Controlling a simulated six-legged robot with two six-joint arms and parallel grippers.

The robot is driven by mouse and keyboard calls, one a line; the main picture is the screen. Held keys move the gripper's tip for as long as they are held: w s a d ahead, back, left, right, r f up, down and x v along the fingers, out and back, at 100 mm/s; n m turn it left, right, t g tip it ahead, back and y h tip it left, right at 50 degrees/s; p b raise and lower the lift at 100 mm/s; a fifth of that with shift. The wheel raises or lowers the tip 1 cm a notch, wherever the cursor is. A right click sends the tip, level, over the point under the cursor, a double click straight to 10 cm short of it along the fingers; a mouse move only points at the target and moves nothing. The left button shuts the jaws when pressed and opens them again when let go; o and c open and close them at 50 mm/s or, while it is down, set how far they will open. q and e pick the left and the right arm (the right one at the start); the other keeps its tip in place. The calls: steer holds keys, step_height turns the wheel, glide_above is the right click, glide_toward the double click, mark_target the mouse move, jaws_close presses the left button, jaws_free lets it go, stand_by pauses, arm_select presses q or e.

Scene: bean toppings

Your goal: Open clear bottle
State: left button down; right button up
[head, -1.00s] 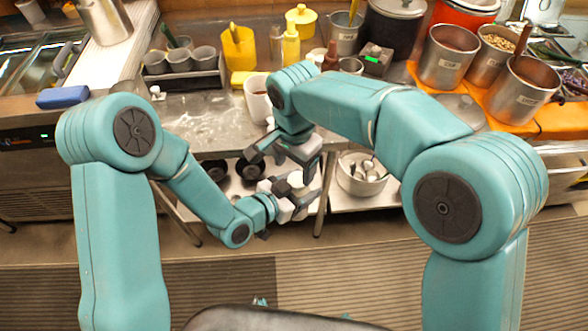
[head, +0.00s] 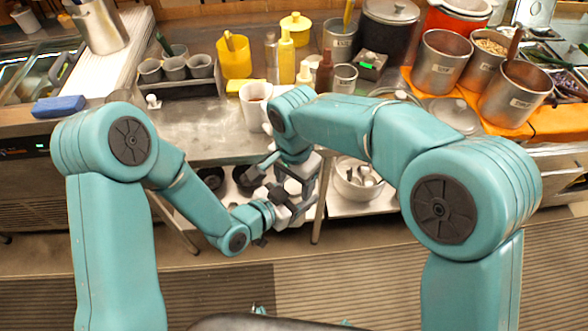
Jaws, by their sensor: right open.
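A clear bottle (head: 271,58) stands upright on the steel counter (head: 200,128), left of a yellow squeeze bottle (head: 287,58). A smaller bottle with a pale top (head: 305,74) stands in front, so I cannot be sure which one is the task's. My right gripper (head: 266,173) is open and empty, pointing down in front of the counter edge and well short of the bottles. My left gripper (head: 287,208) is just below it, near or overlapping it in the picture. Whether its jaws are open is not clear. Neither gripper touches a bottle.
A white cup (head: 256,116) stands near the counter's front edge. A dark red bottle (head: 324,72) and a metal cup (head: 344,78) stand right of the bottles. Large steel pots (head: 443,62) crowd the right. The counter's front left is fairly clear.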

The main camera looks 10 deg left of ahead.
steer(key=shift+f, duration=0.35)
steer(key=shift+c, duration=0.4)
steer(key=shift+r, duration=0.1)
steer(key=c, duration=1)
steer(key=n, duration=0.3)
steer(key=shift+n, duration=0.3)
